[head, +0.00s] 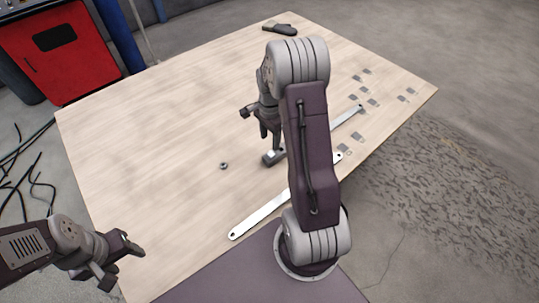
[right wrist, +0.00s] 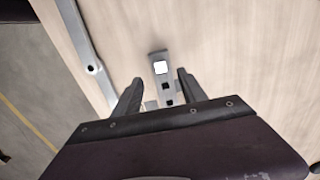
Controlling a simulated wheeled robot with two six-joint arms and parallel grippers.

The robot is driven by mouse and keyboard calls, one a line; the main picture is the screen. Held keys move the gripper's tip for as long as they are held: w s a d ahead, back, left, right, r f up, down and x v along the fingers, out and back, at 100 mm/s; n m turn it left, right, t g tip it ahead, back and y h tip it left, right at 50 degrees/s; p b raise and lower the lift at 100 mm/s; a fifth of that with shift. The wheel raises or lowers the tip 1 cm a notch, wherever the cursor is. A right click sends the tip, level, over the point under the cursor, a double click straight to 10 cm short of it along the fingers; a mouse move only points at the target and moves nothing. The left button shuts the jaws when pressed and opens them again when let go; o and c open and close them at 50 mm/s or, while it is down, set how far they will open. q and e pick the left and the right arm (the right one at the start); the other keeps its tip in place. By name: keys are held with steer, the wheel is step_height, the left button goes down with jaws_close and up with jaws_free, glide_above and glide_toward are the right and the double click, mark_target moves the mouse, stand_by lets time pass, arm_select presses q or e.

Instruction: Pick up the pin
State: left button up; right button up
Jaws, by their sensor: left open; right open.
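No piece can be told as the pin for certain. A small round metal piece (head: 223,166) lies on the table left of my right gripper (head: 262,128) in the head view. A grey metal block with a bright square top (head: 270,157) sits just below that gripper. In the right wrist view, the block (right wrist: 158,55) lies between and just beyond the fingers of my right gripper (right wrist: 159,78). They are open, with a gap on each side of it. Its near end is partly hidden by the gripper body. My left gripper (head: 122,263) is open and empty by the table's left front edge.
A long flat metal strip (head: 260,214) crosses the table front, partly behind my right arm. Another strip (head: 347,115) lies right of the arm. Several small grey plates (head: 372,102) lie at the right. A dark glove-like item (head: 280,28) lies at the far edge. The table's left half is clear.

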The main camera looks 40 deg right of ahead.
mark_target(271, 154)
steer(key=f, duration=0.3)
steer(key=shift+w+a, duration=0.15)
steer(key=shift+w, duration=0.05)
steer(key=shift+f, duration=0.1)
steer(key=f, duration=0.4)
steer(key=shift+s+d+b, duration=0.25)
steer(key=shift+d+b, duration=0.1)
steer(key=shift+w+f, duration=0.15)
steer(key=shift+f, duration=0.4)
steer(key=shift+r, duration=0.1)
jaws_close()
